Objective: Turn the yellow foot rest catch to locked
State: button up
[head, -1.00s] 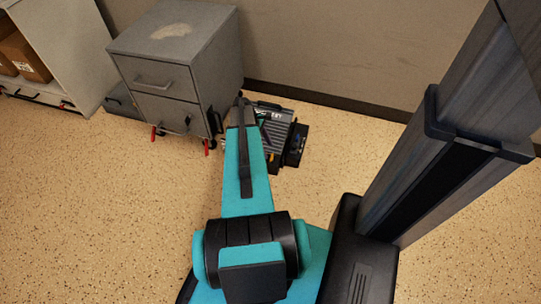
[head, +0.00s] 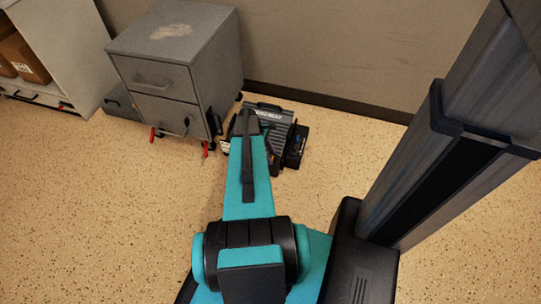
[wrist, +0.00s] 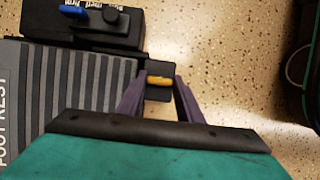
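The foot rest (head: 272,116) is a dark grey ribbed plate on the floor beside the cabinet. In the wrist view its ribbed top (wrist: 85,90) fills the left side. The yellow catch (wrist: 160,81) is a small bar on a dark block at the foot rest's right edge. My gripper (wrist: 160,84) has its two purple-grey fingers apart, one on each side of the catch. I cannot tell whether they touch it. In the head view my arm hides the gripper and the catch.
A black box with a blue lever (wrist: 73,12) and a dark knob adjoins the foot rest. A grey drawer cabinet (head: 165,85) with red-tipped feet stands left of it. The wall (head: 330,50) is behind. Speckled floor (head: 110,220) is clear in front.

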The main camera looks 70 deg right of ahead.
jog(key=shift+d, duration=0.3)
jog(key=shift+c, duration=1)
jog(key=shift+a, duration=0.2)
